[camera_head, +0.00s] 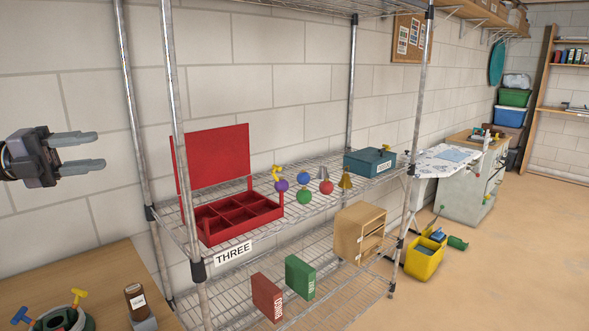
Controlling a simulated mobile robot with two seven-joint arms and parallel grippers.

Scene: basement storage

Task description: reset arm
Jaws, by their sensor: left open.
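My left gripper (82,152) comes in from the left edge, in front of the pale block wall. Its two grey fingers point right and stand apart, with nothing between them. It is left of the wire shelf's front post and above the wooden table. My right gripper is not in view.
The wire shelf (330,212) holds an open red compartment box (222,233), several coloured balls, a blue case (369,162), a wooden cabinet (359,234) and upright boxes. Its metal posts (181,150) stand near my left gripper. A wooden table (98,283) with small items is lower left.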

